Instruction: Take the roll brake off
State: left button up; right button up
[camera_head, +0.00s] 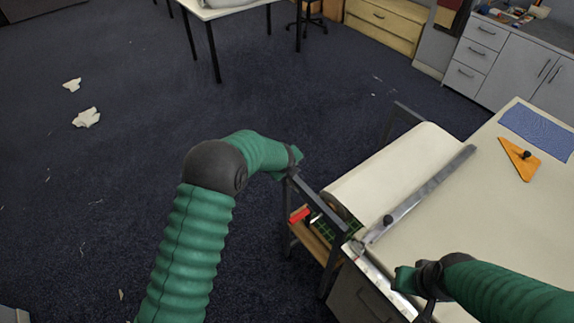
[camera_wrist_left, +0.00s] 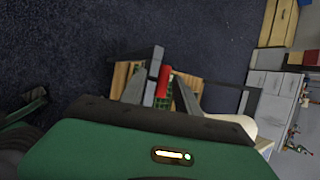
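The paper roll (camera_head: 382,176) is a wide cream roll at the left end of the cloth table, with a dark round end (camera_head: 338,206) facing me. A small red piece (camera_head: 299,215), possibly the brake handle, shows below the roll's frame; it also appears in the left wrist view (camera_wrist_left: 163,81). My left gripper (camera_head: 292,180) is by the corner of the frame, above and apart from the red piece. In the left wrist view its two dark fingers (camera_wrist_left: 160,88) look spread, with the red piece visible between them. My right gripper (camera_head: 428,303) is low over the table's front edge; its fingertips are partly hidden.
A metal cutting bar (camera_head: 420,192) with a dark knob lies across the table. A dark frame bar (camera_head: 322,204) runs beside the roll, over a wooden shelf (camera_head: 315,244) and a green gridded item. An orange triangle (camera_head: 519,158) and blue cloth (camera_head: 538,130) lie at right.

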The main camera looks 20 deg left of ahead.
pick_arm(q)
jog(key=v, duration=1.1)
jog(key=shift+s+d, duration=0.1)
jog(key=shift+d, duration=0.05)
jog(key=s+a+n+g, duration=0.3)
jog(key=s+n+g, duration=0.1)
jog(key=s+n, duration=2)
jog(key=s, duration=0.4)
jog(key=shift+f+n+h, duration=0.25)
jog(key=shift+n+h, duration=0.05)
jog(key=shift+s+a, duration=0.15)
